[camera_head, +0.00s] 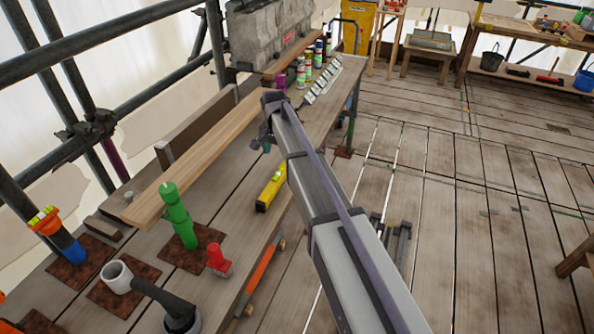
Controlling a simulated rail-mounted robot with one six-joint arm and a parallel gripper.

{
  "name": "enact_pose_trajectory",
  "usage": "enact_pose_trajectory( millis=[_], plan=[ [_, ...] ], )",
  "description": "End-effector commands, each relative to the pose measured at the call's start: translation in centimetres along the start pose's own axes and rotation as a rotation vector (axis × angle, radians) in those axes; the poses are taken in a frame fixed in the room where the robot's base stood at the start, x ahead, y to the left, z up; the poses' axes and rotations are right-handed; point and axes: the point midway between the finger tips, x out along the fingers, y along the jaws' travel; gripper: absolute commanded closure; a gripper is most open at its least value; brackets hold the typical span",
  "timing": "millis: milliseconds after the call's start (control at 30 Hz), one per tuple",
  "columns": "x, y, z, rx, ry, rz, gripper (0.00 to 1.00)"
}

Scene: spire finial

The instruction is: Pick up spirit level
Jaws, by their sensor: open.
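The spirit level (271,188) is a short yellow bar with dark ends. It lies on the wooden workbench, near its right edge and just left of my arm. My arm crosses the middle of the view and hides part of the bench. My gripper (261,145) shows small and dark at the far end of the arm, beyond the level and apart from it. It is open, and I see nothing in it.
A long wooden plank (205,155) lies on the bench left of the level. A green bottle-like object (178,217) and a red object (219,260) stand nearer. Several cans (308,65) stand at the far end. The floor at right is mostly clear.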

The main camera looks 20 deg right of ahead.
Motion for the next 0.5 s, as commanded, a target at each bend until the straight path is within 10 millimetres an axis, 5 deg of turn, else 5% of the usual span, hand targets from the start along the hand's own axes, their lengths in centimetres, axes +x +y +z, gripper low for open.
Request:
enact_pose_trajectory(
  millis=[300,500],
  plan=[
    [5.8,0.1,0.1,-0.002,0.0,0.0,0.38],
    [6.0,0.2,0.2,-0.003,0.0,0.0,0.38]
  ],
)
